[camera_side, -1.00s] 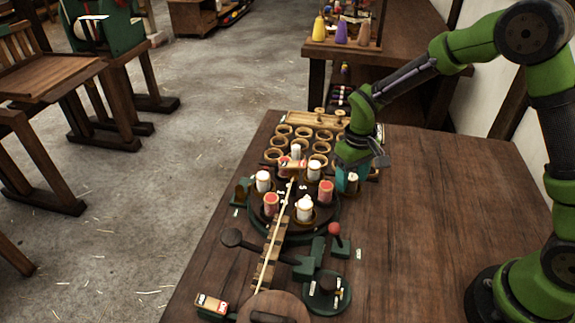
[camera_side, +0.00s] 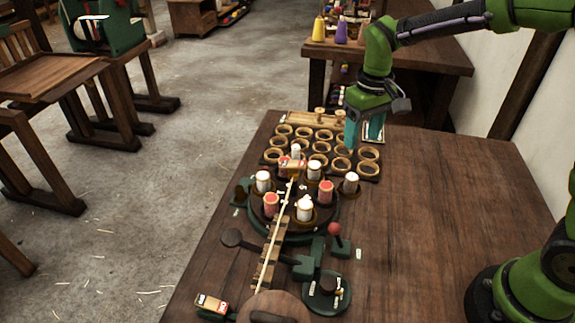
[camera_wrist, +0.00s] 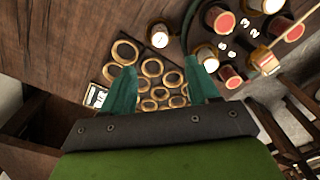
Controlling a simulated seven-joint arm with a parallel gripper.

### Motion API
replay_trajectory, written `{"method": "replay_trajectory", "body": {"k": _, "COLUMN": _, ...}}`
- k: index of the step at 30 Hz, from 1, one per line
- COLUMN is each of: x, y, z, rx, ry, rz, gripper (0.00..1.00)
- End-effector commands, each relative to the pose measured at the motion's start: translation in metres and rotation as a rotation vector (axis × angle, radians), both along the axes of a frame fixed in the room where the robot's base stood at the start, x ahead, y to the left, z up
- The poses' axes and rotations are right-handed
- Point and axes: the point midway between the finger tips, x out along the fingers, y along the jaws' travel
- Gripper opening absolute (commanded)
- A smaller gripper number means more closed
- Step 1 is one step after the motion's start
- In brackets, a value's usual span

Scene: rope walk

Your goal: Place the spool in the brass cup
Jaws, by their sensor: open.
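A white-topped spool (camera_side: 351,180) stands upright just right of the turntable in the side view. It also shows near the top of the wrist view (camera_wrist: 159,37). A brownish round holder, which looks like the brass cup (camera_side: 351,190), shows around its base. How deep the spool sits in it I cannot tell. My gripper (camera_side: 364,131) is open and empty, raised behind and above the spool, apart from it. Its teal fingers (camera_wrist: 163,88) are spread over the rack of rings in the wrist view.
A rack of brass-coloured rings (camera_side: 320,147) lies behind the turntable (camera_side: 329,222), which carries several red and white spools. A red-knobbed lever (camera_side: 334,229) and a rope on a slatted rail (camera_side: 267,266) stand in front. The table's right side is clear.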

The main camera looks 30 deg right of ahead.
Motion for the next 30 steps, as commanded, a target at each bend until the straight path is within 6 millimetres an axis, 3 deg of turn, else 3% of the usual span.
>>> {"method": "replay_trajectory", "body": {"k": 5, "x": -0.040, "y": -0.005, "z": 0.047, "rx": 0.060, "ry": -0.138, "rz": -0.074, "gripper": 0.60}}
{"method": "replay_trajectory", "body": {"k": 9, "x": -0.085, "y": -0.008, "z": 0.077, "rx": 0.125, "ry": -0.275, "rz": -0.155, "gripper": 0.60}}
{"method": "replay_trajectory", "body": {"k": 15, "x": -0.143, "y": -0.009, "z": 0.092, "rx": 0.215, "ry": -0.451, "rz": -0.260, "gripper": 0.60}}
{"method": "replay_trajectory", "body": {"k": 18, "x": -0.161, "y": -0.009, "z": 0.092, "rx": 0.246, "ry": -0.511, "rz": -0.295, "gripper": 0.60}}
{"method": "replay_trajectory", "body": {"k": 22, "x": -0.172, "y": -0.009, "z": 0.090, "rx": 0.269, "ry": -0.554, "rz": -0.321, "gripper": 0.60}}
{"method": "replay_trajectory", "body": {"k": 30, "x": -0.175, "y": -0.009, "z": 0.089, "rx": 0.275, "ry": -0.563, "rz": -0.329, "gripper": 0.60}}
